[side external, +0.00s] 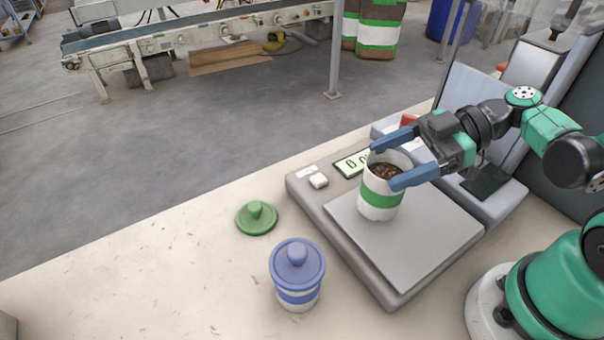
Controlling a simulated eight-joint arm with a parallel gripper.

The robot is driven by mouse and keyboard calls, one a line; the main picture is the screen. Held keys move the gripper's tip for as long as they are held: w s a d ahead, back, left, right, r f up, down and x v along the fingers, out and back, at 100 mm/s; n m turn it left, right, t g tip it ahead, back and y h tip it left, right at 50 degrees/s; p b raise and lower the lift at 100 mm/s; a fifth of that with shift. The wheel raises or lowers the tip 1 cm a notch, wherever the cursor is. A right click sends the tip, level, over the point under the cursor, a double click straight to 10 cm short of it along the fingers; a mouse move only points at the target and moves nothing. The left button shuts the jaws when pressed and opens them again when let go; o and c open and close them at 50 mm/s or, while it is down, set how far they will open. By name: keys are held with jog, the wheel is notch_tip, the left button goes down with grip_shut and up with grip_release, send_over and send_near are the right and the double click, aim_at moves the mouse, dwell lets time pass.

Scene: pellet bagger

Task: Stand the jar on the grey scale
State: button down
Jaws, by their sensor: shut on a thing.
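An open white jar with a green band (379,199), holding brown pellets, is upright over the left part of the grey scale's plate (425,240). Its base appears to be at the plate, but I cannot tell for certain whether it touches. My gripper (394,163) reaches in from the right, its two blue fingers shut on the jar near the rim, one on each side. The scale's display (352,164) is partly hidden behind the jar and a finger.
A green lid (257,217) lies on the bench left of the scale. A second jar with a blue lid and band (297,275) stands in front of it. A grey machine (495,200) adjoins the scale's right side. The bench's left part is clear.

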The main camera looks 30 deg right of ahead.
jog(key=shift+f, duration=0.45)
grip_release()
jog(key=shift+d, duration=0.1)
jog(key=v, duration=0.7)
jog(key=shift+s, duration=0.15)
